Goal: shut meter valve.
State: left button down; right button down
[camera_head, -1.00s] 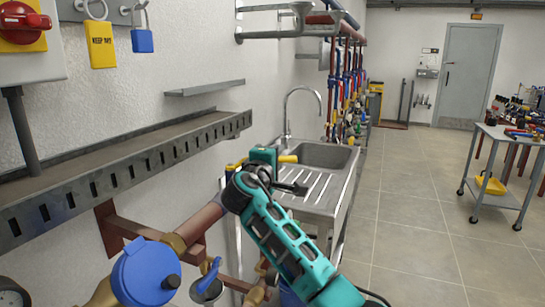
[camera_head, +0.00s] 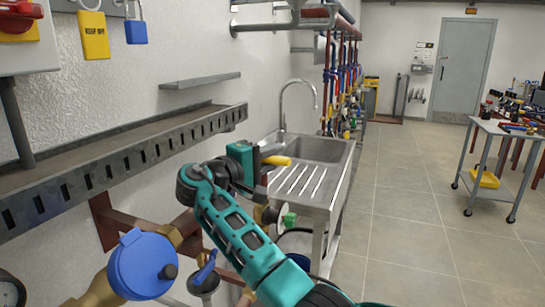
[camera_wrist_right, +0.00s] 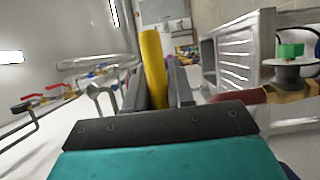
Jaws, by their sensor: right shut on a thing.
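A yellow lever-like handle (camera_head: 276,160) is held between the jaws of my right gripper (camera_head: 258,162), in front of the sink in the head view. In the right wrist view the yellow handle (camera_wrist_right: 153,70) stands between the two dark fingers (camera_wrist_right: 158,92), its far end reaching past them. What it joins to is hidden by the gripper. A blue round-capped meter (camera_head: 143,265) sits on brass pipework at lower left. A small blue handle (camera_head: 207,265) is right of it. My left gripper is out of view.
A steel sink (camera_head: 320,148) stands behind. A slotted metal tray (camera_head: 120,165) runs along the wall.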

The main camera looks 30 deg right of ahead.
jog(key=shift+s+f, duration=0.1)
jog(key=c, duration=1.1)
grip_release()
jog(key=shift+o, duration=0.2)
